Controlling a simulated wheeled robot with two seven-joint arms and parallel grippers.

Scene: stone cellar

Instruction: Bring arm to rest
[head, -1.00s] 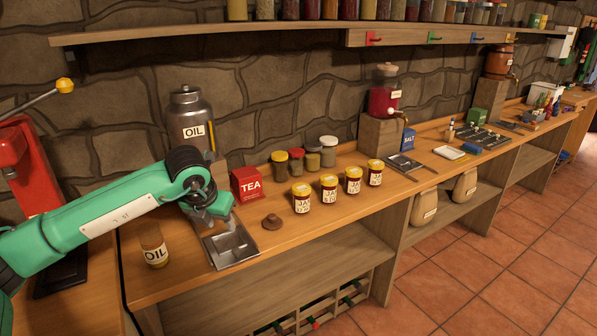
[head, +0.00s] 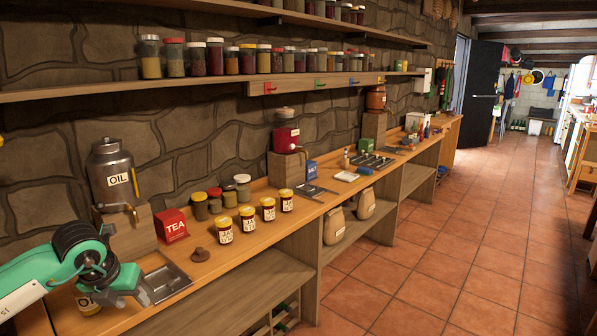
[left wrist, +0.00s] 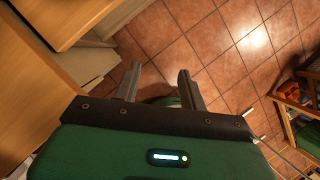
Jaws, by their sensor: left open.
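My left arm, green with black joints, comes in at the lower left of the head view. Its gripper (head: 143,290) is beside the metal tray (head: 178,279) set in the wooden counter. In the left wrist view the two fingers (left wrist: 160,70) stand apart with nothing between them, and the tiled floor (left wrist: 215,45) shows beyond. A small oil jar (head: 88,304) is partly hidden behind the arm. My right gripper is not in either view.
The counter holds a large oil can (head: 118,182), a red tea box (head: 171,225), a brown lid (head: 200,254) and several labelled jam jars (head: 247,220). A shelf (head: 190,93) runs above. The floor (head: 440,270) to the right is clear.

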